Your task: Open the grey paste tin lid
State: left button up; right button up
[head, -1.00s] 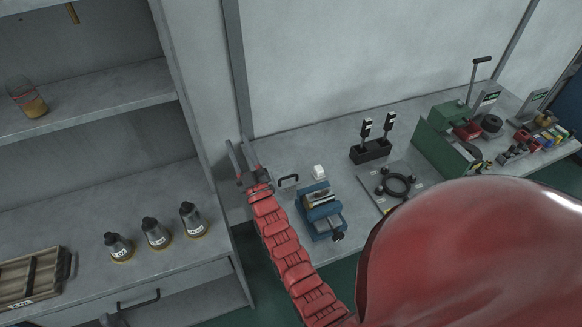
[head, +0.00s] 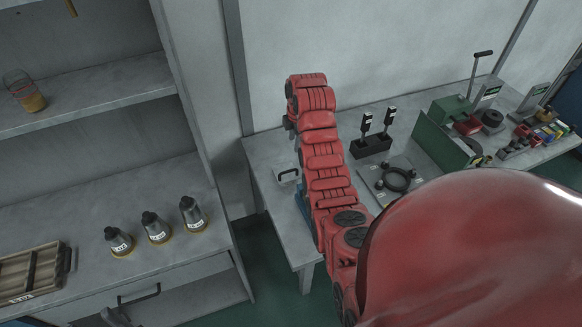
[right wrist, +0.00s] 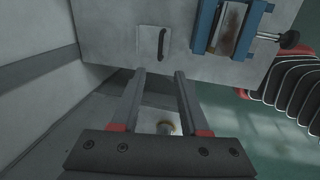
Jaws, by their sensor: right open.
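I cannot make out a grey paste tin or its lid for certain in either view. My right gripper (right wrist: 160,76) is open and empty in the right wrist view. Its fingers point towards the edge of a grey table (right wrist: 115,28).
A black handle (right wrist: 162,45) and a blue vise (right wrist: 208,22) are on the table. Three conical bottles (head: 155,228) and a wooden tray (head: 30,277) stand on the left shelf unit. A jar (head: 30,98) is on the upper shelf. A black ring fixture (head: 397,179) lies farther right.

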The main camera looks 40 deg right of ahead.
jog(key=b, duration=0.9)
send_near(290, 171)
jog(key=v, duration=0.2)
jog(key=p+x, duration=0.4)
jog(key=x, duration=0.3)
jog(key=shift+d, duration=0.15)
jog(key=shift+w+d+f+p, duration=0.1)
jog(key=shift+w+f+p, duration=0.1)
jog(key=shift+f+p, duration=0.1)
jog(key=shift+x, duration=0.95)
jog(key=shift+f, duration=0.1)
jog(key=shift+c, duration=0.2)
grip_shut()
